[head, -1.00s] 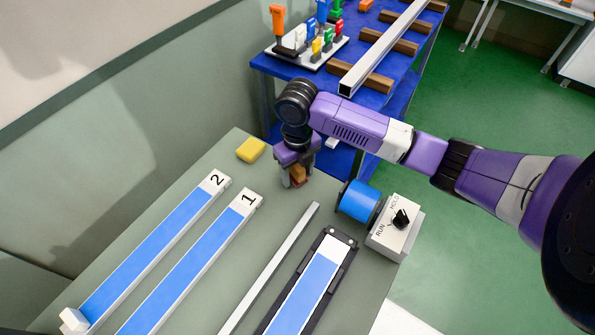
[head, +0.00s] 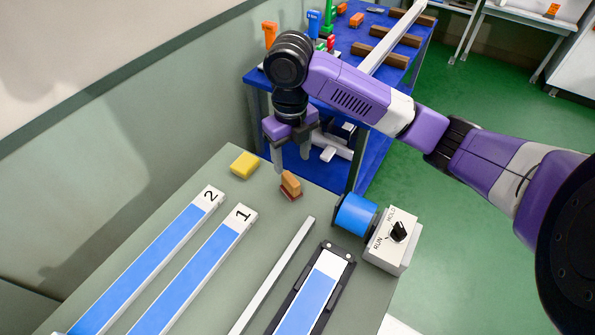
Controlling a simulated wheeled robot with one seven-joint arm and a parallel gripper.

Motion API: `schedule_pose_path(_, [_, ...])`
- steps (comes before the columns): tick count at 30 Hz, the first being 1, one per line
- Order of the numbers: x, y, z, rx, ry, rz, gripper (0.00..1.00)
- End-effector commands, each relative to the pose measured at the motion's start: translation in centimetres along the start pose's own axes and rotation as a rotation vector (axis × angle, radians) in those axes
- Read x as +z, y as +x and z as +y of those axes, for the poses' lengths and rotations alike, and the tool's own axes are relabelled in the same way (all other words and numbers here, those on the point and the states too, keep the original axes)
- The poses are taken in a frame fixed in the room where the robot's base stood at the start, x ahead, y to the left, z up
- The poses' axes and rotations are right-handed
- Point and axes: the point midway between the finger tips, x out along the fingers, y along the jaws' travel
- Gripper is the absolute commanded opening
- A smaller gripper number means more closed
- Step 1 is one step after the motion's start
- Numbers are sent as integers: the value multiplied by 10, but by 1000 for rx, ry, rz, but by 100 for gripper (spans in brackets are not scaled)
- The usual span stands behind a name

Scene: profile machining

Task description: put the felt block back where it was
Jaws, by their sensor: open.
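The block (head: 290,184), orange-brown on top with a dark red layer along its bottom, stands on the grey-green bench top (head: 262,210) near its back edge. I take it to be the felt block. My gripper (head: 291,166) is open and empty, its fingers above and behind the block, apart from it as far as I can see. No part of the block looks hidden by the fingers.
A yellow block (head: 245,165) lies to the left. Blue strips marked 2 (head: 150,268) and 1 (head: 190,279), a thin grey bar (head: 275,272), a dark-framed fixture (head: 316,290), a blue roll (head: 356,215) and a RUN/HOLD switch box (head: 391,241) occupy the bench. A blue table (head: 388,88) stands behind.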

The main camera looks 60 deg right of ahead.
Motion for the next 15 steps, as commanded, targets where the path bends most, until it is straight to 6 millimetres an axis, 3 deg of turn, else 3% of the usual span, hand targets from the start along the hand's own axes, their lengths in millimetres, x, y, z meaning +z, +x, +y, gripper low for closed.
schedule_pose_path(5, [0,-3,2,4,0,-2,58])
schedule_pose_path(8, [4,0,24,52,21,-28,58])
schedule_pose_path(11, [14,2,73,172,83,-86,58])
schedule_pose_path(15, [26,-5,169,442,254,-166,58])
